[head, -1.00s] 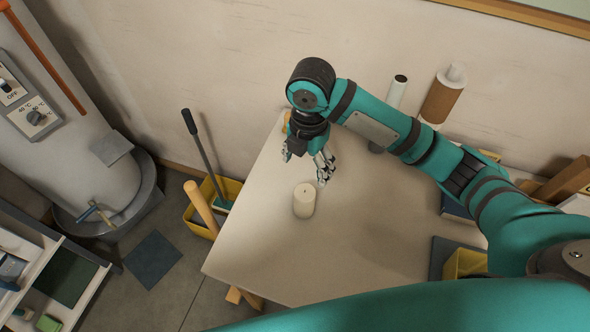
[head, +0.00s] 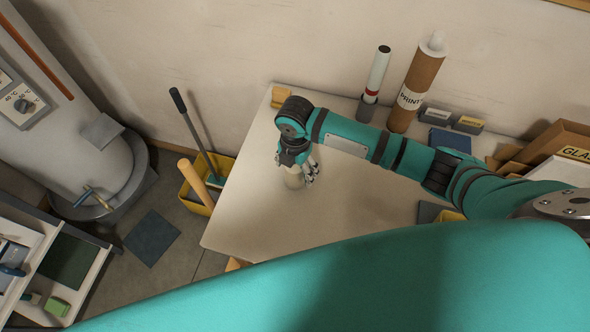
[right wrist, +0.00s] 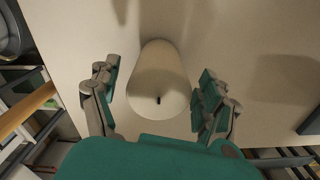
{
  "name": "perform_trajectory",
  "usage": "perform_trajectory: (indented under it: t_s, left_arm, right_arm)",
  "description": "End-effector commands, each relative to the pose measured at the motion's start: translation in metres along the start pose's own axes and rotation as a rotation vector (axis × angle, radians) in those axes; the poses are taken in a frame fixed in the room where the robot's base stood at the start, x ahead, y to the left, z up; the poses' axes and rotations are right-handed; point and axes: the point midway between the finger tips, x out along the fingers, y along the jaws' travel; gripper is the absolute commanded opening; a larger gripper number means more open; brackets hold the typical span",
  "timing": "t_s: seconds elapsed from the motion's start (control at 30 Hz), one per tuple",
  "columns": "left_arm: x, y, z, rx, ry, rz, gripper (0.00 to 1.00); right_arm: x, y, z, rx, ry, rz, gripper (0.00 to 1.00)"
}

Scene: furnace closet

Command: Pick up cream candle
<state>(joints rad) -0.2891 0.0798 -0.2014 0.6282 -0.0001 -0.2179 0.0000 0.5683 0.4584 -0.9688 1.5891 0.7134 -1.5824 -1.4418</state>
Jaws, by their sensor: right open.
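The cream candle (head: 293,180) stands upright on the pale table (head: 340,210), partly hidden behind my right gripper in the head view. In the right wrist view the candle (right wrist: 158,88) shows whole, with a dark wick on its top. My right gripper (head: 302,178) is open. In the right wrist view its fingers (right wrist: 158,105) are on either side of the candle, with a gap visible on the left and a very narrow one on the right. I cannot tell whether the right finger touches it. My left gripper is not in view.
A white tube (head: 378,75) and a brown cartridge (head: 416,85) stand at the table's back. Small boxes (head: 452,118) and a brown carton (head: 560,140) are at the right. A yellow bin (head: 222,165) with handled tools is left of the table. The table's front middle is clear.

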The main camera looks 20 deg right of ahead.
Motion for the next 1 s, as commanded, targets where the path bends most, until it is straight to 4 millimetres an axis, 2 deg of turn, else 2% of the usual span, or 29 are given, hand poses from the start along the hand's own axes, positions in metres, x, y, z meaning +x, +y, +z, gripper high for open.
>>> perform_trajectory:
  t_s: [0.03, 0.2, 0.47, 1.0]
  left_arm:
    - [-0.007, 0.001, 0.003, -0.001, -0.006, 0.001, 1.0]
    - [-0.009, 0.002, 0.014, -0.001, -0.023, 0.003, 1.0]
    - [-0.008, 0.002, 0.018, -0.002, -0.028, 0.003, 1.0]
    - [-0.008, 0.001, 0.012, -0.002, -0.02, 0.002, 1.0]
  right_arm:
    - [0.005, 0.0, -0.001, 0.001, 0.003, -0.004, 0.79]
    - [0.027, 0.001, -0.001, 0.0, 0.001, -0.001, 0.79]
    - [0.031, 0.001, 0.0, -0.001, 0.0, 0.0, 0.79]
    - [0.03, 0.001, 0.0, -0.001, 0.0, 0.001, 0.11]
